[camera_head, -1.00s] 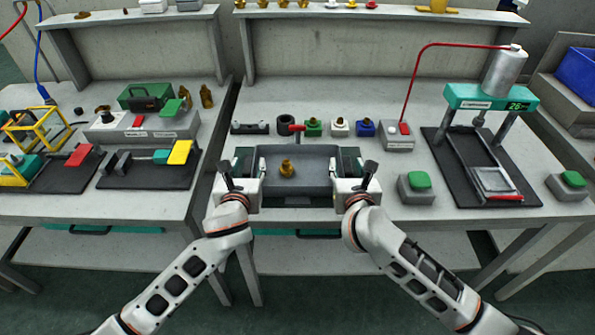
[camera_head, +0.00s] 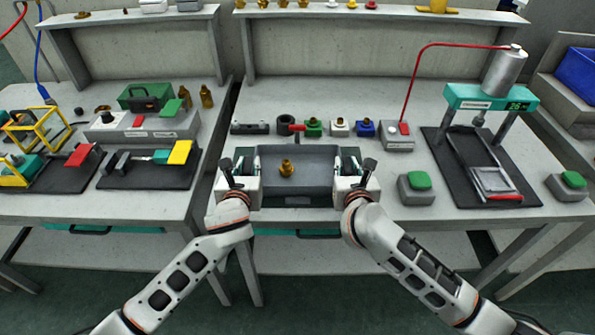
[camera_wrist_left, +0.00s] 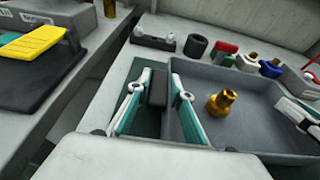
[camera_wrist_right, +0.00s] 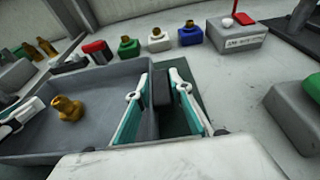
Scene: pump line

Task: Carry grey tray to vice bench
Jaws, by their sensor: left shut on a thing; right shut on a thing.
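The grey tray (camera_head: 310,174) sits at the front of the right-hand bench, with one brass fitting (camera_head: 287,168) standing inside it. My left gripper (camera_head: 247,161) is shut on the tray's left end, where the left wrist view shows a dark grip block (camera_wrist_left: 158,88) between its fingers. My right gripper (camera_head: 348,161) is shut on the right end, around a similar block (camera_wrist_right: 162,88) in the right wrist view. The tray looks level. A dark green mat (camera_wrist_right: 192,118) shows beneath the right end. I cannot tell whether the tray touches it.
The left bench (camera_head: 150,205) holds a black clamp-like fixture (camera_head: 145,178), a yellow frame (camera_head: 40,130) and a green case (camera_head: 146,97). A gap separates the benches. Coloured fitting holders (camera_head: 340,127) stand behind the tray. A green button box (camera_head: 417,188) and a press (camera_head: 490,98) are right.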

